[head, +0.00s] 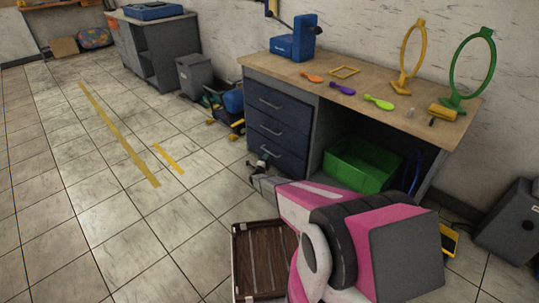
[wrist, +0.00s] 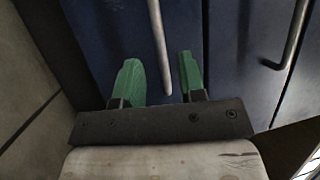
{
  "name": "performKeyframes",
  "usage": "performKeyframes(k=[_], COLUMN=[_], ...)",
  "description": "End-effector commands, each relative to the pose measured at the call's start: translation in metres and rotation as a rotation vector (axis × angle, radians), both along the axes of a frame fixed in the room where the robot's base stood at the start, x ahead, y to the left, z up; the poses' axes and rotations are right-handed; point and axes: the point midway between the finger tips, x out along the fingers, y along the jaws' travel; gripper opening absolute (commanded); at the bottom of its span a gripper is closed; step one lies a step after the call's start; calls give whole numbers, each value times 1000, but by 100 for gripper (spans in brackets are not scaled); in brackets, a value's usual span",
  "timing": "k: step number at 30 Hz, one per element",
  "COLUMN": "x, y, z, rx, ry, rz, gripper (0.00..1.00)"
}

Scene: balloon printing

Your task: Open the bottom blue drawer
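The bottom blue drawer (head: 285,159) is the lowest of three dark blue drawers in the left side of the wooden-topped desk. It looks shut. In the wrist view its front (wrist: 100,35) fills the middle, with a grey bar handle (wrist: 158,45). My gripper (wrist: 160,82) is open, with green fingertips on either side of the handle's lower end and a visible gap to each. I cannot tell how deep the handle sits between them. In the head view my gripper (head: 262,163) is at the bottom drawer's front, and my pink and white arm reaches toward it from below right.
The middle drawer (head: 277,132) and top drawer (head: 280,106) look shut; a neighbouring handle (wrist: 290,38) shows in the wrist view. A green bin (head: 358,165) stands under the desk. A brown crate (head: 240,262) lies on the floor beside my arm. Floor left is open.

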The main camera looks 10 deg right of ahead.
Motion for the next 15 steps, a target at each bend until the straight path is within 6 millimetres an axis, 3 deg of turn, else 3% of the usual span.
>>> performKeyframes(k=[6,15], x=[34,47], y=[-19,-28], z=[6,10], rx=[0,-1], ry=[0,2], rz=[0,2], gripper=[37,37])
